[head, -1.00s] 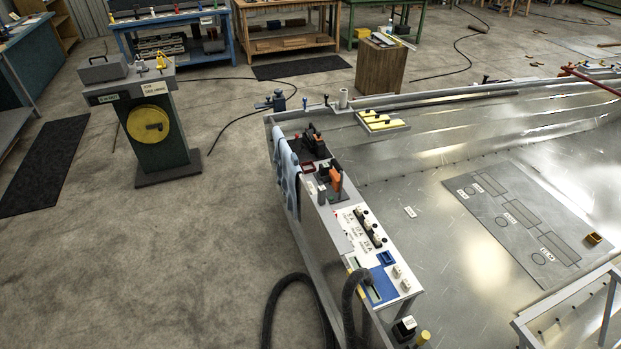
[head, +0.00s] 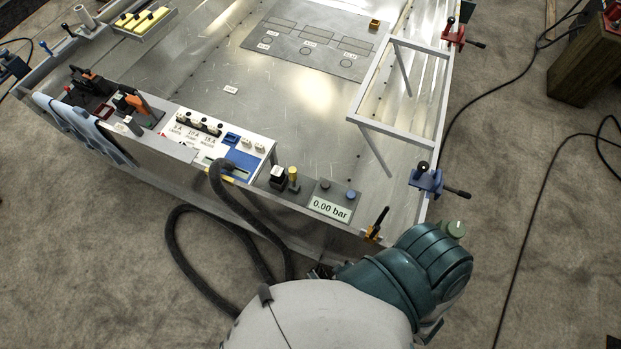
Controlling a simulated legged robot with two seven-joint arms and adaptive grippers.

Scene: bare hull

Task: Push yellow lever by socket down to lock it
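A thin yellow strip shows at the panel's front edge by the end of a thick dark hose (head: 222,180). A black-handled lever with a yellow-orange base (head: 375,228) stands tilted on the front edge, right of the gauge. I cannot tell which of these is the lever by the socket; no socket shows clearly. A white and teal arm part of mine covers the bottom middle. Neither gripper can be made out.
A gauge box (head: 330,207) reads 0.00 bar. The white and blue panel (head: 240,158) carries switches. Blue (head: 427,180) and red (head: 452,32) clamps sit on the right edge, near a grey frame (head: 362,128). The hose loops over the floor in front.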

